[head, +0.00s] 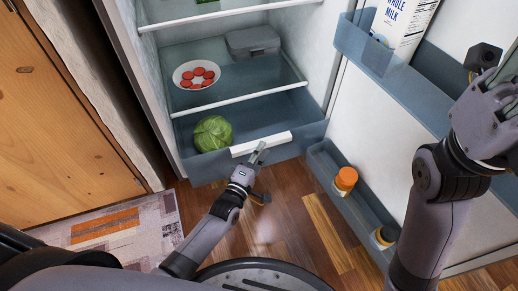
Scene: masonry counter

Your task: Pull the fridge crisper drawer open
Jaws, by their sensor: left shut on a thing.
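The crisper drawer (297,147) is a translucent blue-grey bin at the bottom of the fridge, with a white bar handle (272,142) on its front. A green cabbage (212,133) sits inside it at the left. In the picture the drawer front lies nearer me than the white shelf edge above; I cannot tell exactly how far out it stands. My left gripper (259,152) is shut on the handle, near its middle. My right gripper (492,98) is raised at the right edge, away from the drawer, in front of the open fridge door; its fingers are unclear.
A shelf above holds a bowl of red slices (197,75) and a grey container (253,42). The fridge door at right carries a milk carton (402,25) and, in its low bin (355,205), an orange-capped jar (345,180). A patterned rug (110,240) lies at left.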

